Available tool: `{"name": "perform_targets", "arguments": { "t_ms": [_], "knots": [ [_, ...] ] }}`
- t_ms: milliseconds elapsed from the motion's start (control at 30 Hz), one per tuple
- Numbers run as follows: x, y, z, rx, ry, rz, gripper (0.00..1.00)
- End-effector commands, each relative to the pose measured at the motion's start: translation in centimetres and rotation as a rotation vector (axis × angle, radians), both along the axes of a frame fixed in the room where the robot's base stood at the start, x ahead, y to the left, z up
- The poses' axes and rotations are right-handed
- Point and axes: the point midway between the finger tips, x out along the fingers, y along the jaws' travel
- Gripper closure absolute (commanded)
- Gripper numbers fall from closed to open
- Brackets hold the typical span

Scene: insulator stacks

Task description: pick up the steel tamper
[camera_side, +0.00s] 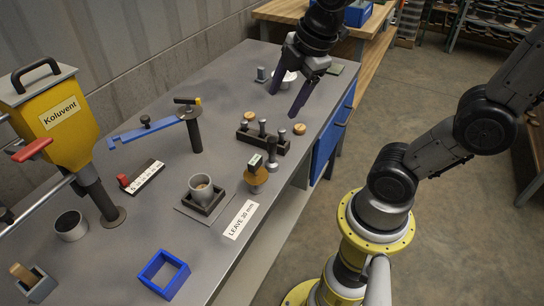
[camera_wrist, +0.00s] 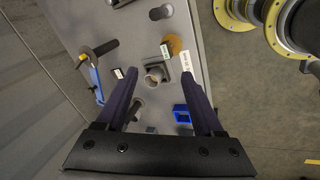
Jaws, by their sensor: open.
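A grey metal tamper-like tool (camera_side: 271,152) with a rounded top stands upright on the grey bench, in front of a dark rack (camera_side: 244,137). The rack holds several similar short tools with grey knobs, so I cannot be sure which one is the steel tamper. In the wrist view a grey knobbed piece (camera_wrist: 160,12) shows near the top edge, too small to identify. My gripper (camera_side: 283,105) is open and empty, above the far part of the bench, behind and above the rack. Its two dark fingers (camera_wrist: 158,75) are spread in the wrist view.
A grey cup (camera_side: 201,188) sits in a dark square holder. A blue square frame (camera_side: 163,273) lies nearer. Wooden knobs (camera_side: 299,129) flank the rack.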

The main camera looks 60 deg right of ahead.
Motion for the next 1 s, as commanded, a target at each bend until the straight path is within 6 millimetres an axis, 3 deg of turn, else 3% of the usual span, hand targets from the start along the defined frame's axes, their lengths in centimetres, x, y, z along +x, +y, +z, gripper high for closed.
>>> {"name": "perform_targets", "arguments": {
  "t_ms": [100, 300, 567, 1000],
  "knots": [
    [3.6, -2.0, -2.3, -0.069, 0.121, 0.196, 0.31],
    [6.9, -5.3, -7.2, -0.065, 0.280, 0.311, 0.31],
    [6.9, -6.9, -10.9, -0.020, 0.368, 0.265, 0.31],
    [6.8, -6.9, -18.0, -0.020, 0.367, 0.263, 0.31]
  ]
}}
